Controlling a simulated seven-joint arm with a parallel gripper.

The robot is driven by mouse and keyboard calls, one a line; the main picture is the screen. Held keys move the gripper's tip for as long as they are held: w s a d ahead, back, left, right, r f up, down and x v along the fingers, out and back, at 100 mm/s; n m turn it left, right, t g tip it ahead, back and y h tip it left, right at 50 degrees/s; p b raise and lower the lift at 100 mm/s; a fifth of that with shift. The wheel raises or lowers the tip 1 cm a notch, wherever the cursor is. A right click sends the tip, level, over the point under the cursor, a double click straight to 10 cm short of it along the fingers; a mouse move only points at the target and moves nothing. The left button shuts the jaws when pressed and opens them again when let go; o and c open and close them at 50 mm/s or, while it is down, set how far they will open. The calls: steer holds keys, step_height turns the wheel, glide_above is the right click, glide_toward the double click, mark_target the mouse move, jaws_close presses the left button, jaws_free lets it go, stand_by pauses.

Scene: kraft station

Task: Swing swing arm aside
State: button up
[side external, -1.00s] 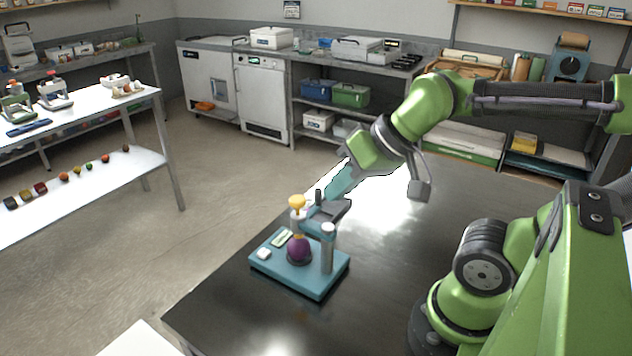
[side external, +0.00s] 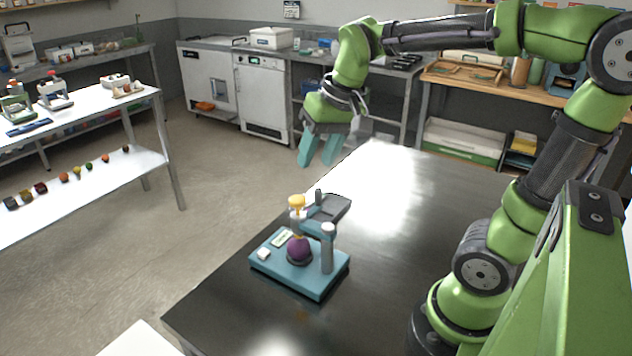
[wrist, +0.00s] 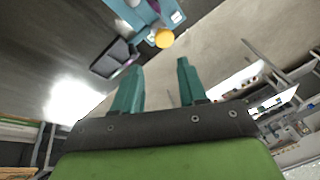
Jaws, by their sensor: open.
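The swing-arm device stands on the table with a teal base (side external: 278,267) and a grey post (side external: 327,250).
The dark table (side external: 400,230) is clear around the device. A white shelf unit (side external: 100,105) with small items stands at left. My arm spans the right side.

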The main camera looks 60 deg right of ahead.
mark_target(319, 189)
steer(key=shift+w+d+r+m+g, duration=1.6)
steer(key=shift+d+r+g, duration=0.35)
steer(key=shift+d, duration=0.4)
steer(key=shift+h, duration=0.4)
step_height(319, 189, down, 16)
steer(key=shift+s+f, duration=0.1)
steer(key=shift+f, duration=0.05)
jaws_close()
